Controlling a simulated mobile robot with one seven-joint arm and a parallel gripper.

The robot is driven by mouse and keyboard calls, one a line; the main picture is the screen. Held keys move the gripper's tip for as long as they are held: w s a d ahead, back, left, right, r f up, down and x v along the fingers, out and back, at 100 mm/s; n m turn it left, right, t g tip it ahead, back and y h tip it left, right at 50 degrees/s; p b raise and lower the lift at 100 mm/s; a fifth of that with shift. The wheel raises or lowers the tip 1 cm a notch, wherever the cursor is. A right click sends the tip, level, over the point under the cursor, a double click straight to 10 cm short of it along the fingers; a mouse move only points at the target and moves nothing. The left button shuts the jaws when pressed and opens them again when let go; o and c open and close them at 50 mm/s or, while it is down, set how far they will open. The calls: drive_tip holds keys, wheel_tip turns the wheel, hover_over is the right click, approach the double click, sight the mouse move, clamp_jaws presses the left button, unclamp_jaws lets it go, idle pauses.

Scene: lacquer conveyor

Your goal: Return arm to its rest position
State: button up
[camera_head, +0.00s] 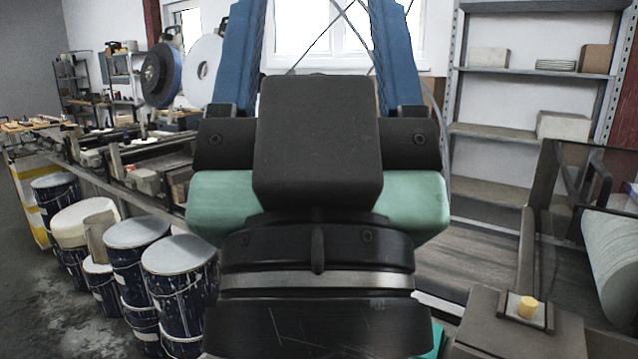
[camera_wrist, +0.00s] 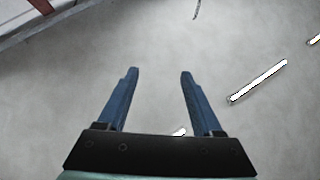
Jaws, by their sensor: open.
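My gripper (camera_head: 318,40) fills the middle of the head view, close to the camera, with its two blue fingers pointing up and running to the top edge. Black and green wrist parts of my arm sit below them. In the wrist view, my gripper (camera_wrist: 160,74) shows two blue fingers held well apart with nothing between them. Behind them is a pale grey surface with bright strips, which looks like the ceiling. Whatever is directly behind my arm in the head view is hidden.
Several dark blue paint drums (camera_head: 178,290) stand on the floor at left, beside a long conveyor line (camera_head: 125,195). Metal shelves (camera_head: 500,132) stand at back right. A box with a yellow knob (camera_head: 526,308) and a pale roll (camera_head: 612,255) are close at right.

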wheel_tip(320, 180, up, 13)
drive_tip(key=p, duration=1.1)
